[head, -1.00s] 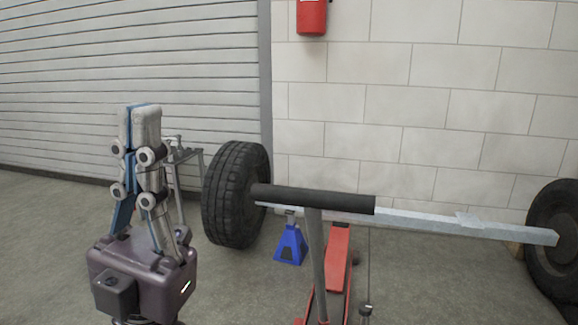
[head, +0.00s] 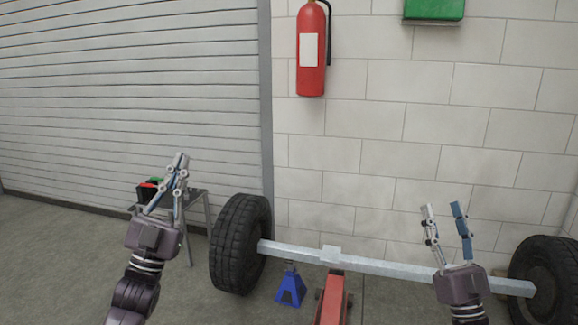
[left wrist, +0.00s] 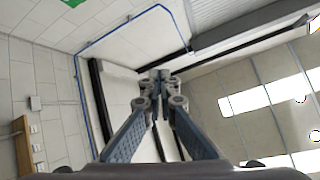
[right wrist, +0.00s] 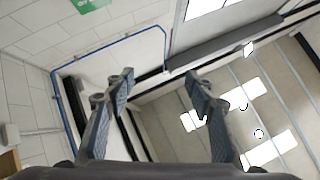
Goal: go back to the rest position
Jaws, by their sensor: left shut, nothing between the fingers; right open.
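My left gripper (head: 181,160) is raised and points up at the left of the head view, in front of a small stand. Its fingers are shut with nothing between them, and the left wrist view (left wrist: 160,76) shows the tips together. My right gripper (head: 443,207) is raised and points up at the right of the head view, in front of the axle beam. Its fingers are apart and empty, with a clear gap in the right wrist view (right wrist: 160,78). Both wrist views look up at wall and ceiling.
A grey axle beam (head: 390,267) runs between a left tyre (head: 238,245) and a right tyre (head: 545,275). A blue jack stand (head: 291,288) and a red floor jack (head: 332,300) are beneath it. A small stand (head: 198,194) is behind my left gripper. A fire extinguisher (head: 311,65) hangs on the wall.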

